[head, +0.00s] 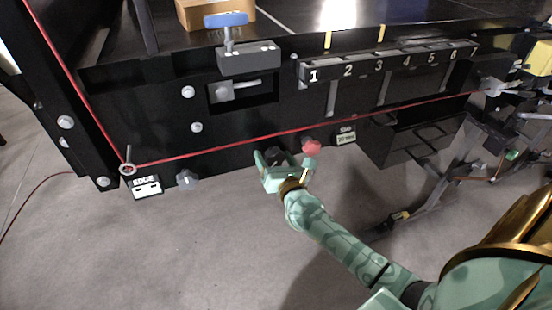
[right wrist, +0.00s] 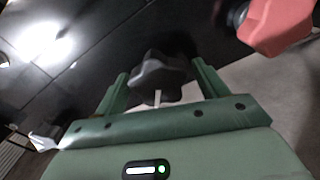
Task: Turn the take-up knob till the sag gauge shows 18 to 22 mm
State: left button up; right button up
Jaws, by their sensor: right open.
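A dark lobed knob (right wrist: 158,72) with a white mark, apparently the take-up knob, stands between the green fingers of my right gripper (right wrist: 159,84) in the right wrist view. The jaws are open around it, with no clear contact on either side. In the head view my right gripper (head: 284,166) is at the lower panel edge and mostly hides this knob (head: 274,152). My left gripper is not in view.
A red knob (head: 311,147) is close to the right of the gripper. A grey knob (head: 187,180) and an EDGE display (head: 145,186) are further left. A red cord (head: 230,144) runs across the panel just above. The floor below is clear.

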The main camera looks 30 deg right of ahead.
jog(key=v, duration=1.6)
jog(key=shift+a+b, duration=0.2)
jog(key=shift+b, duration=0.1)
jog(key=shift+s, duration=0.1)
